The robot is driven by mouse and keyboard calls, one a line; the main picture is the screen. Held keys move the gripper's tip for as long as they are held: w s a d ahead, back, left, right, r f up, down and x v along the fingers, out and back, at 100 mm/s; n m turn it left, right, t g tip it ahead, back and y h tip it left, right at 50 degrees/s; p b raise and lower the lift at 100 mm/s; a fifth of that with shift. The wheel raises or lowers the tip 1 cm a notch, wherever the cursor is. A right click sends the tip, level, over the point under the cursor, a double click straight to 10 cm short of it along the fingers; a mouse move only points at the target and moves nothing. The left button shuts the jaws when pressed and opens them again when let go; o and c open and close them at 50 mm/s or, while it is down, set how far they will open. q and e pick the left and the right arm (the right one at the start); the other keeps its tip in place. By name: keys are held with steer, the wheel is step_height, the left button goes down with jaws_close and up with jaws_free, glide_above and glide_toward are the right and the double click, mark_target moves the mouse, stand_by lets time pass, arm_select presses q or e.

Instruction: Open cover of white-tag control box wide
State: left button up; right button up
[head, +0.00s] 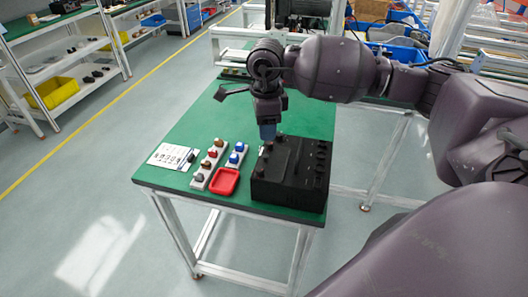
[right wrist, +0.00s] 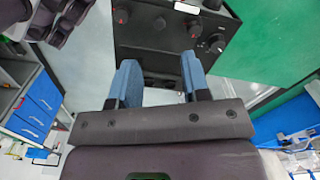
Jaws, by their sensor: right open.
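A black control box (head: 290,185) with several knobs on top stands at the front right of the green table. It also shows in the right wrist view (right wrist: 140,45), with red-marked knobs and a small white label (right wrist: 187,8) at the top. My right gripper (head: 268,134) points down at the box's back left part, its blue fingertips close over it. In the right wrist view its blue fingers (right wrist: 160,75) are apart with nothing held between them. Whether the fingers touch the box or a cover edge, I cannot tell. My left gripper is not in view.
Left of the box on the green table (head: 195,130) are a red tray (head: 224,181), two button strips (head: 210,165) (head: 236,155) and a printed white sheet (head: 171,156). Another dark box (head: 300,14) stands at the back.

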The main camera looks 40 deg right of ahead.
mark_target(266, 156)
step_height(266, 156, down, 9)
steer(key=shift+f, duration=0.1)
stand_by(0.3)
jaws_close()
